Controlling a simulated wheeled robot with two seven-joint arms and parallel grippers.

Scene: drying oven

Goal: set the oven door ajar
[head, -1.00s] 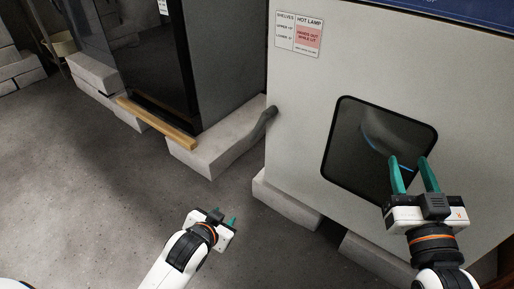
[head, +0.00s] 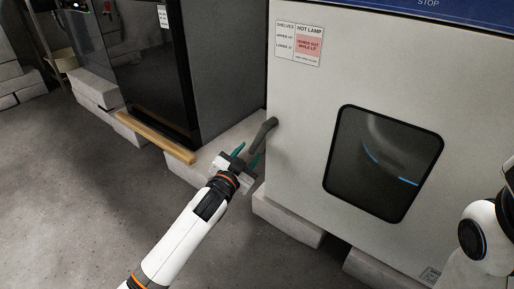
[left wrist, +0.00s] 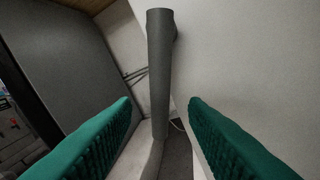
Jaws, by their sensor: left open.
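The oven (head: 300,150) is a large white box with a dark, round-cornered window (head: 383,163) in its front. A grey bent bar (head: 265,132) sticks out at its left edge and slopes down to the left. My left gripper (head: 246,156) is open at the lower part of this bar. In the left wrist view the grey bar (left wrist: 160,65) runs between the two green fingers (left wrist: 160,105), with a gap on each side. My right arm (head: 487,235) shows at the right edge; its fingers are out of the frame.
A dark cabinet (head: 150,70) stands to the left, with a wooden strip (head: 155,137) along its foot. Pale blocks (head: 285,218) lie under the oven. A label sheet (head: 299,43) is on the oven front. The grey floor (head: 80,200) at left is clear.

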